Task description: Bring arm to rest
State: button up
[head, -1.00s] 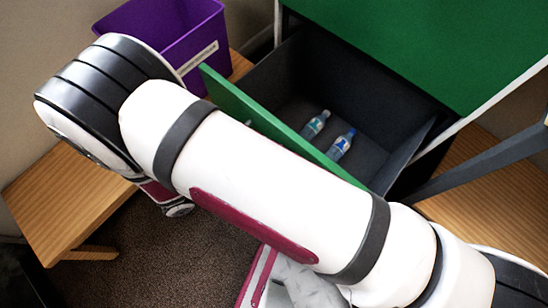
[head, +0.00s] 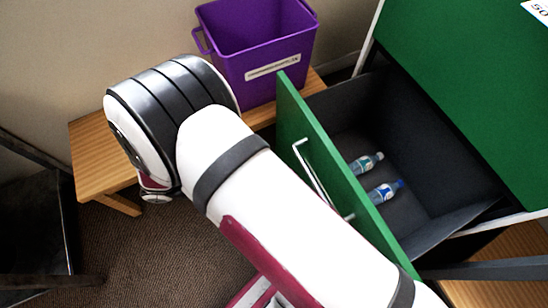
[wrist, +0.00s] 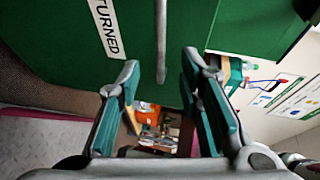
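My arm (head: 290,225) reaches across the head view from lower right to upper left, and my gripper is out of sight there. In the wrist view my gripper (wrist: 160,75) is open, its two dark fingers with green pads apart and nothing held between them. In the head view a green-fronted drawer (head: 335,165) with a silver handle (head: 322,178) stands open. Two small clear bottles, one with a teal label (head: 366,163) and one with a blue cap (head: 385,191), lie in it.
A purple bin (head: 260,65) stands on a wooden bench (head: 97,150) behind my arm. The green cabinet (head: 460,80) fills the right. A dark frame (head: 35,200) is at the left. Carpet (head: 150,250) lies clear between. The wrist view shows orange clutter (wrist: 147,115) between the fingers.

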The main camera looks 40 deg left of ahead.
dwell(0.4)
jog(key=w+d+r+m+g, duration=0.5)
jog(key=w+r+m, duration=0.25)
jog(key=r, duration=0.25)
jog(key=w+d+r+m+g, duration=0.4)
jog(key=w+d+r+m, duration=0.25)
jog(key=r+m, duration=0.35)
jog(key=w+d+r+m+g+y, duration=0.15)
jog(key=d+r+m+g, duration=0.25)
jog(key=d+r+m, duration=0.45)
jog(key=s+d+r+m+y, duration=0.2)
jog(key=s+d+m+y, duration=0.15)
jog(key=d+m, duration=0.3)
jog(key=s+d+r+m+y, duration=0.3)
jog(key=s+d+m, duration=0.2)
jog(key=d, duration=0.3)
jog(key=s+d+f+m+t+y, duration=0.25)
jog(key=s+m, duration=0.35)
jog(key=m, duration=0.3)
notch_tip(320, 180, up, 29)
jog(key=t+p, duration=0.3)
jog(key=p, duration=2.3)
jog(key=shift+d+p, duration=0.2)
jog(key=shift+p, duration=0.1)
